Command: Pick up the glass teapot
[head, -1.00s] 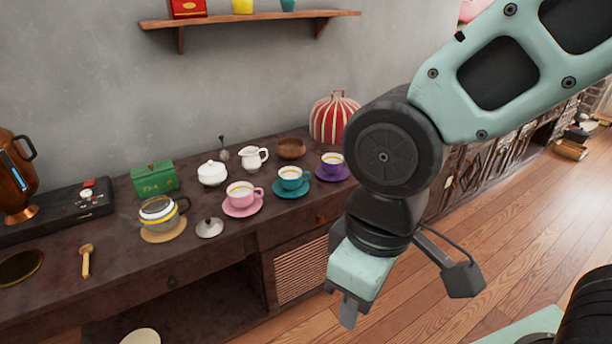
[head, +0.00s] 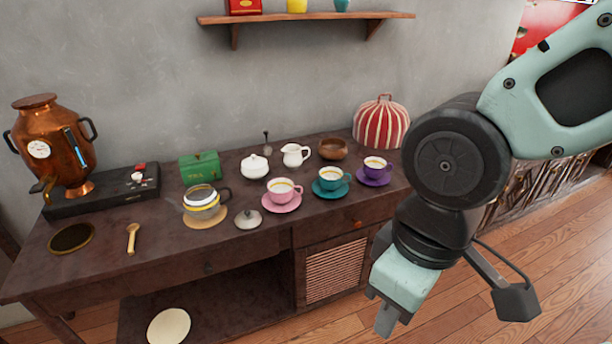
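The glass teapot (head: 202,202) stands upright on a round tan mat (head: 206,221) on the dark wooden sideboard, left of centre. It is clear with a yellow band and a dark handle on its right, and its top looks open. A pale lid with a knob (head: 248,219) lies on the sideboard just right of it. My gripper (head: 385,322) hangs in front of the sideboard at the right, well apart from the teapot and pointing down. The gap between its fingers does not show clearly.
Pink (head: 282,191), teal (head: 331,180) and purple (head: 375,170) cups on saucers stand right of the teapot. A green tea box (head: 200,167) is behind it. A copper samovar (head: 55,143) and a wooden spoon (head: 132,238) are left. A shelf (head: 310,17) hangs above.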

